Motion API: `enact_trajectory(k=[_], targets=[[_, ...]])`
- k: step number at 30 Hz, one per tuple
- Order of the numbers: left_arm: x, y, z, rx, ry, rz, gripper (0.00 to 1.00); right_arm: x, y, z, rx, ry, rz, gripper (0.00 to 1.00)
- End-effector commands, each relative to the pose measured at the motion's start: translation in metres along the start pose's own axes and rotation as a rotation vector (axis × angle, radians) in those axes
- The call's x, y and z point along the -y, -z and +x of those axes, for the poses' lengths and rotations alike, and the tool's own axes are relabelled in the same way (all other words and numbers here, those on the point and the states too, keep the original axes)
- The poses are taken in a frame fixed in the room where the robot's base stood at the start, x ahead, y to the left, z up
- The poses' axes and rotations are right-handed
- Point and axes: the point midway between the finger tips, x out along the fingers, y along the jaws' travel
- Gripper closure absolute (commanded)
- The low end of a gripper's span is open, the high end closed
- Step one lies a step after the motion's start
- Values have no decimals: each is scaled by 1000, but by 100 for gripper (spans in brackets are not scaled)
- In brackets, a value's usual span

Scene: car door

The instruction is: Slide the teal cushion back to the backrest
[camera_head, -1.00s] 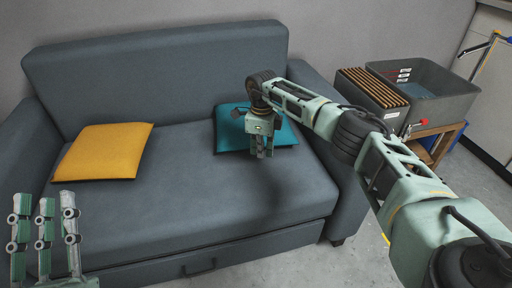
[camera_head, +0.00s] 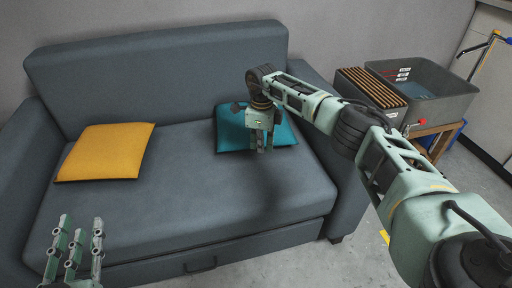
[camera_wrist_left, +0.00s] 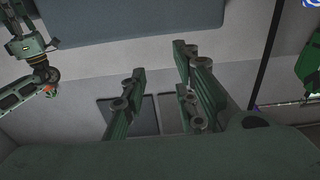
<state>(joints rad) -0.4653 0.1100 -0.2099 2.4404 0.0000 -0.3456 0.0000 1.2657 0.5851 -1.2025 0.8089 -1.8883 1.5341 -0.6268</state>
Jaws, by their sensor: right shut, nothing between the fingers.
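The teal cushion (camera_head: 230,132) lies on the right part of the sofa seat, near the right armrest. The backrest (camera_head: 160,75) rises behind it. My right gripper (camera_head: 262,150) is shut and empty, pointing down at the cushion's front part and hiding some of it. I cannot tell whether it touches the cushion. My left gripper (camera_head: 77,245) is at the lower left, in front of the sofa and far from the teal cushion. Its fingers also show in the left wrist view (camera_wrist_left: 160,95), spread apart with nothing between them. The cushion is not clear in that view.
A yellow cushion (camera_head: 105,152) lies on the left of the seat (camera_head: 190,200). A grey bin (camera_head: 440,98) and a brown slatted item (camera_head: 375,88) stand on a wooden stand right of the sofa. The middle of the seat is clear.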

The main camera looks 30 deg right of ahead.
Motion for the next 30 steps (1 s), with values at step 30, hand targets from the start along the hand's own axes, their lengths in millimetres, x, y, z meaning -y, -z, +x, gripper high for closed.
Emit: enact_trajectory(k=[30], targets=[[13, -90, -36, 476, 28, 4, 73, 0, 0, -24, 0, 0, 0, 100]])
